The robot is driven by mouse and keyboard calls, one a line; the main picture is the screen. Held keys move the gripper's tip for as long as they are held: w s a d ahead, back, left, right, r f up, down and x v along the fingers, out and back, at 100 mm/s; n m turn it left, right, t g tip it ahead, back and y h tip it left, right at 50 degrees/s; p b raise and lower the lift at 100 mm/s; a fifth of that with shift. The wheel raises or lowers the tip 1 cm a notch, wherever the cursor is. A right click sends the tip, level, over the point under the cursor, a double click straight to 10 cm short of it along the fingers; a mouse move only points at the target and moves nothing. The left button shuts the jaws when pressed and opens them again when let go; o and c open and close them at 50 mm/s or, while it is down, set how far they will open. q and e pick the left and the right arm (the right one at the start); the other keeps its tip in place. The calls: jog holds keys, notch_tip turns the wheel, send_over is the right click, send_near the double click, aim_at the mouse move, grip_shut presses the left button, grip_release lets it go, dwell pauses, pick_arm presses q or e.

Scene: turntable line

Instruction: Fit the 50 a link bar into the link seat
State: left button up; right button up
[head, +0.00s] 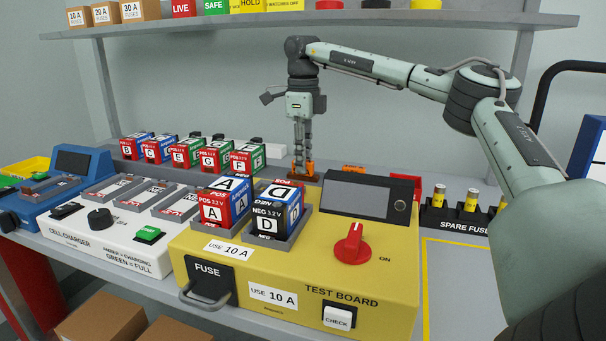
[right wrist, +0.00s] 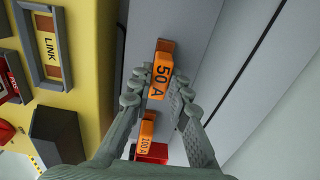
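The 50 A link bar (right wrist: 161,76) is an orange block with black lettering and copper-coloured ends. In the right wrist view it lies between my right fingertips (right wrist: 162,84); I cannot tell whether both fingers press on it. In the head view my right gripper (head: 303,163) points straight down behind the yellow test board, with the orange bar (head: 310,169) at its tips, low at the grey surface. The link seat, labelled LINK (right wrist: 53,50), is a grey-framed slot on the yellow board in the right wrist view. I cannot make it out in the head view. My left gripper is out of view.
An orange 100 A bar (right wrist: 146,132) lies close to the 50 A bar. The test board (head: 380,275) carries cells A and D, a dark display and a red knob (head: 350,246). Lettered cells (head: 213,158) stand left of the gripper. Spare fuses (head: 471,201) stand right.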

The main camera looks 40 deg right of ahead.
grip_shut()
